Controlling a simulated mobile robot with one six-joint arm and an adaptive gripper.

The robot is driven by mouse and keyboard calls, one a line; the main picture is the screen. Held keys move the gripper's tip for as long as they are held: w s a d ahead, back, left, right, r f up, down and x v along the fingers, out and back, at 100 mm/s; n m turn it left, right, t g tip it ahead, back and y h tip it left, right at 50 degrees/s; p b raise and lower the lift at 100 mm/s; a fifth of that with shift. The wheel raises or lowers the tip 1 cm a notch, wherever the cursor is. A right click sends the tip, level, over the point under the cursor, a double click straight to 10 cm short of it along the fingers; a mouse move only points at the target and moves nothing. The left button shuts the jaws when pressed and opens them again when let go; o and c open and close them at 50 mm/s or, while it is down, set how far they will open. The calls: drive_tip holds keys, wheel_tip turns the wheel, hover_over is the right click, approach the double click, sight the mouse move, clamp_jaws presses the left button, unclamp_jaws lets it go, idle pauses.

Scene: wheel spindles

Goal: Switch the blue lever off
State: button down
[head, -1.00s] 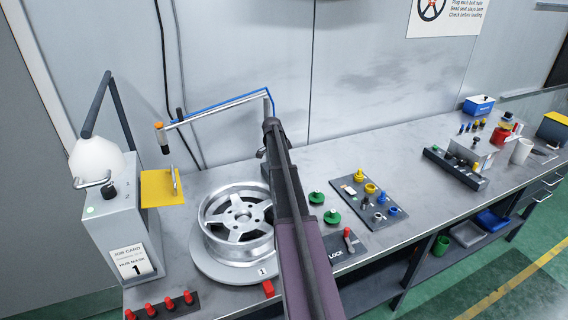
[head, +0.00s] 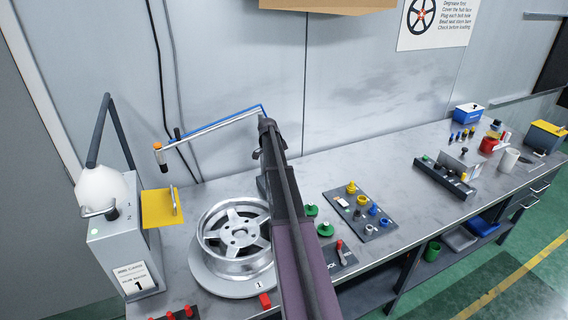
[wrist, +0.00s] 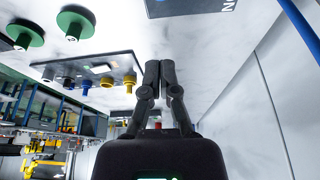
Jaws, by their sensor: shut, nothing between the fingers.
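No part in view is plainly a blue lever. A blue strip runs along that arm, and a blue bar (wrist: 301,28) crosses the right of the wrist view. I cannot tell which of these is the lever. My gripper (wrist: 160,68) is shut and empty, its fingers side by side, with pale surface around the tips. It touches nothing that I can see. In the head view my arm hides most of it.
The silver wheel (head: 235,235) lies on its round base, left of my arm. A LOCK panel with a red lever (head: 340,249), green knobs (head: 325,229) and a dark plug tray (head: 363,222) stand to the right. A yellow plate (head: 161,208) is beside the grey cabinet (head: 128,238).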

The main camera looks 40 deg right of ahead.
drive_tip(key=shift+p+v, duration=1.15)
drive_tip(key=shift+v, duration=0.4)
